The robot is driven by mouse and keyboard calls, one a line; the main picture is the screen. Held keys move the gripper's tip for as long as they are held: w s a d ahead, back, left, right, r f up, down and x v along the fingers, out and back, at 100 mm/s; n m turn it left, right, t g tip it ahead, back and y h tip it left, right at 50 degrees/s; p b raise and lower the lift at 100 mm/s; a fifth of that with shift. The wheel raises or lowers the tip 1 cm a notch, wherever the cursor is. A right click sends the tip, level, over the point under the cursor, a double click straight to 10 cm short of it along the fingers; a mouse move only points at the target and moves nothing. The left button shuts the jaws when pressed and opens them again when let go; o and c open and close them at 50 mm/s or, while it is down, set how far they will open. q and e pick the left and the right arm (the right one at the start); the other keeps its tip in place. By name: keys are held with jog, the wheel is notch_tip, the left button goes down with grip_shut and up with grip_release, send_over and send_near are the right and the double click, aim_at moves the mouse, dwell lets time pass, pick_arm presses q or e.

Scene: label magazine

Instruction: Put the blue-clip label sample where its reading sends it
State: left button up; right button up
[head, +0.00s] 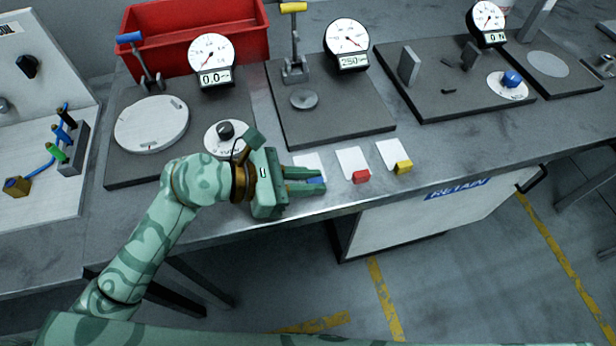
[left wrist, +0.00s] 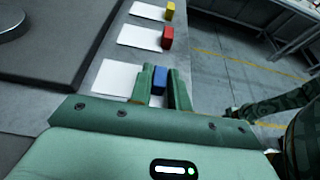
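The blue-clip label sample is a white card (left wrist: 112,79) with a blue clip (left wrist: 158,82) at its end, lying on the bench's front strip. In the head view its card (head: 307,160) shows just behind my left gripper (head: 322,181). The gripper's two green fingers stand on either side of the blue clip, very close to it. Whether they press on it I cannot tell. In the left wrist view the fingertips (left wrist: 160,68) frame the clip. The fingers hide part of the clip in the head view. My right gripper is not in view.
Samples with a red clip (head: 361,176) and a yellow clip (head: 403,167) lie to the right. Behind stand gauge stations, including the middle dial (head: 347,40), and a red bin (head: 190,35). A white "RETAIN" unit (head: 400,220) sits below the bench edge.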

pick_arm(q)
jog(key=shift+o, duration=1)
jog(key=shift+r, duration=0.2)
jog(key=p+v, duration=0.1)
jog(key=v, duration=1.1)
